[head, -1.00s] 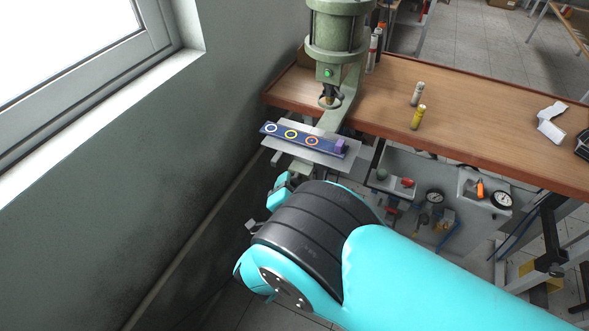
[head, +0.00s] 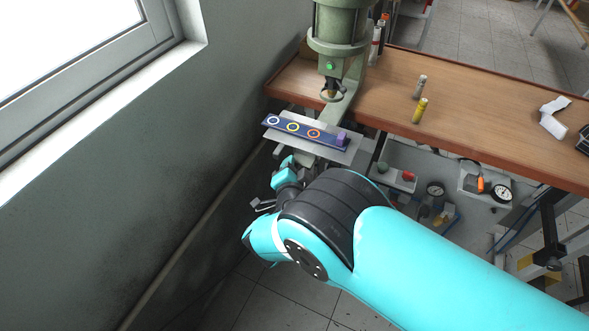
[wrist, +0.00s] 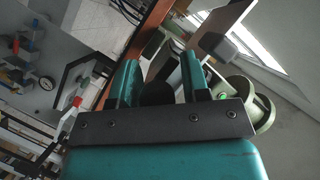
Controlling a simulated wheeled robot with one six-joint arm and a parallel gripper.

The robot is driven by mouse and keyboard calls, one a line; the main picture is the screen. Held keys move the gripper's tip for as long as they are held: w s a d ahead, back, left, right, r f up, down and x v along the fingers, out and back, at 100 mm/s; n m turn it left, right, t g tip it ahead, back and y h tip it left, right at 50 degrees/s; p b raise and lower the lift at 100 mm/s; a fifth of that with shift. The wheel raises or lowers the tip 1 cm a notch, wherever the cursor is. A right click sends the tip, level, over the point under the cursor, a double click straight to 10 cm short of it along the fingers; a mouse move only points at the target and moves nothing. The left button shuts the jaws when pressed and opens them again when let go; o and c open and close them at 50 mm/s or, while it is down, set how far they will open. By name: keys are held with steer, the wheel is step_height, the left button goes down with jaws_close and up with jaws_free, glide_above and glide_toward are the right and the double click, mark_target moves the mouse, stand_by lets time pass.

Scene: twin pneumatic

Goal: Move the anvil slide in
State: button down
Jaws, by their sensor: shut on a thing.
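The anvil slide (head: 338,155) is a pale metal plate below the press, reaching out past the table's near-left edge. A dark blue strip (head: 293,129) with white, yellow and orange rings lies on it, with a purple block (head: 342,138) at its right end. The green press (head: 339,30) stands behind, its ram tip above the arm behind the plate. My gripper (head: 286,167) is at the slide's near side, low in front of the plate. In the wrist view its teal fingers (wrist: 161,62) stand either side of a dark rounded part, apparently the slide's knob; the contact itself is hidden.
The wall (head: 150,150) is close on the left.

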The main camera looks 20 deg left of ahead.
steer(key=w+b, duration=0.3)
steer(key=w, duration=0.1)
steer(key=w+d+b, duration=0.1)
steer(key=w+b, duration=0.2)
steer(key=w, duration=0.1)
steer(key=w+f+b, duration=0.1)
steer(key=w+b, duration=0.2)
steer(key=w, duration=0.1)
steer(key=shift+d, duration=0.2)
steer(key=shift+w+b, duration=0.3)
steer(key=shift+b, duration=0.15)
steer(key=shift+w+d+r, duration=0.1)
steer(key=shift+w+r, duration=0.05)
steer(key=shift+r, duration=0.15)
steer(key=c, duration=1)
jaws_free()
steer(key=shift+o, duration=0.7)
steer(key=shift+w+d, duration=0.1)
steer(key=shift+w, duration=0.05)
steer(key=shift+a+r, duration=0.1)
steer(key=shift+a, duration=0.15)
